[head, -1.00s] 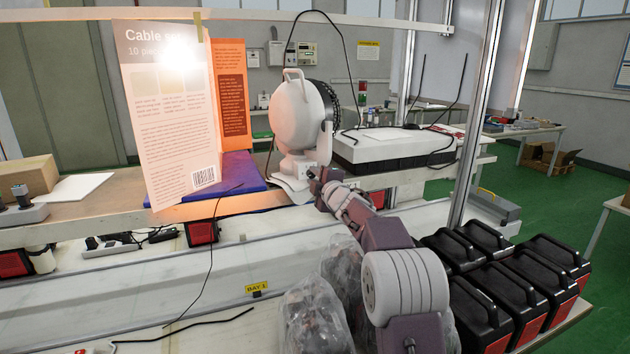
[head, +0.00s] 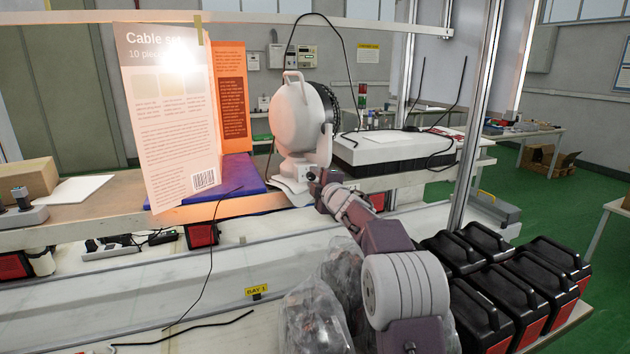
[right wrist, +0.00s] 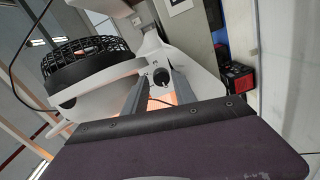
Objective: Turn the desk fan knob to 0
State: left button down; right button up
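The white desk fan (head: 297,115) stands on the workbench, its round back toward me and its dark grille facing right. In the right wrist view, its dark round knob (right wrist: 160,77) sits on the white base, and the dark fan grille (right wrist: 85,62) is at the upper left. My right gripper (head: 316,178) is at the fan base in the head view. In the right wrist view its two fingers (right wrist: 160,80) stand apart, one on each side of the knob; I see no clear contact. The knob's marks are not readable. My left gripper is not in view.
A tall cable-set box (head: 165,120) and a blue mat (head: 240,172) are left of the fan. A white-topped case (head: 400,147) is close on its right. Black-and-red cases (head: 500,290) and a clear plastic bag (head: 312,320) are in front, near my right arm.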

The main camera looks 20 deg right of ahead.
jog(key=shift+f, duration=0.3)
